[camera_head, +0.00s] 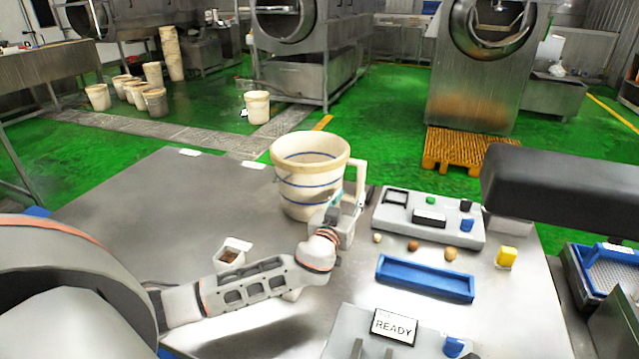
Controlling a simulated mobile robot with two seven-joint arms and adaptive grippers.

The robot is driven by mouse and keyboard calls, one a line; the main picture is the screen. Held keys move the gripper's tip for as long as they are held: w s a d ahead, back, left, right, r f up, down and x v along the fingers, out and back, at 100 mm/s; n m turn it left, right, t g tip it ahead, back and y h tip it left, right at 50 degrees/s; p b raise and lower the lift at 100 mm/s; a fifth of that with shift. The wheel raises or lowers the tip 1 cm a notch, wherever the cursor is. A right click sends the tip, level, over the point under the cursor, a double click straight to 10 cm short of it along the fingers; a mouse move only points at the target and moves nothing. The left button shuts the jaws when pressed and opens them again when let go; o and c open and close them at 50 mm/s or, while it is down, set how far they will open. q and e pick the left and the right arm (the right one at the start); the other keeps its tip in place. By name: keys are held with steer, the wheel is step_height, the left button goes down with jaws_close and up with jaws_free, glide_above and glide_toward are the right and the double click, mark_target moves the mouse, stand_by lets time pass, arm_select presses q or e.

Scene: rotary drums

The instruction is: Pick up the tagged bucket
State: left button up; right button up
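A cream bucket (309,180) with blue bands stands upright on the grey table, its open top facing up. A white squared handle (361,181) sticks out from its right side. My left arm comes in from the left, and my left gripper (345,205) is at the lower right of the bucket, at the handle. The fingers overlap the handle and bucket side, so I cannot tell whether they are closed on it. A small teal patch shows there; no readable tag is visible on the bucket. My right gripper is not in view.
Right of the bucket are a grey panel (427,218) with small parts, several small balls, a yellow block (506,257), a blue tray (425,279) and a READY sign (394,326). A small white container (232,252) stands left.

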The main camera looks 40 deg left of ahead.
mark_target(359, 183)
arm_select(q)
steer(key=shift+w+a+r, duration=0.15)
steer(key=shift+w+r, duration=0.05)
steer(key=shift+w, duration=0.5)
steer(key=shift+w+p, duration=0.35)
steer(key=shift+w, duration=0.3)
steer(key=p+x, duration=0.1)
steer(key=x, duration=0.2)
steer(key=shift+r, duration=0.1)
steer(key=shift+w, duration=0.75)
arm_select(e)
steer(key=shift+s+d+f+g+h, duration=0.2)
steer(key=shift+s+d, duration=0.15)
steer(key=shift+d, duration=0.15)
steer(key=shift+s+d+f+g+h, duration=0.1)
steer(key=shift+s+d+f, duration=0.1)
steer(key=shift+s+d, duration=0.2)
arm_select(q)
jaws_close()
steer(key=shift+r, duration=0.1)
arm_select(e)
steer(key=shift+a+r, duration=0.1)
